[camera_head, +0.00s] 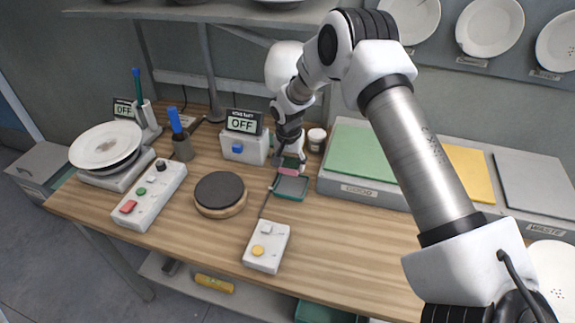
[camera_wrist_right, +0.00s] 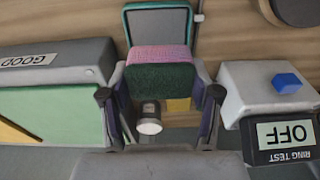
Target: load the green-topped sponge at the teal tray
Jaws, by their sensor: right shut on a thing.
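The sponge (camera_wrist_right: 160,80) shows in the right wrist view, with a pink face and a dark green face. My right gripper (camera_wrist_right: 160,95) is shut on it, one finger on each side. In the head view the sponge (camera_head: 290,170) is a small pink and green block at the far edge of the teal tray (camera_head: 291,190). The tray also shows just beyond the sponge in the right wrist view (camera_wrist_right: 158,10). I cannot tell whether the sponge touches the tray. My left gripper is not in view.
A white box with an OFF display and blue button (camera_head: 245,148) stands left of the gripper. A white jar (camera_head: 317,138) and a green-topped box (camera_head: 357,152) are to the right. A dark round disc (camera_head: 220,192) and a yellow-button box (camera_head: 267,250) lie nearer. The front right tabletop is clear.

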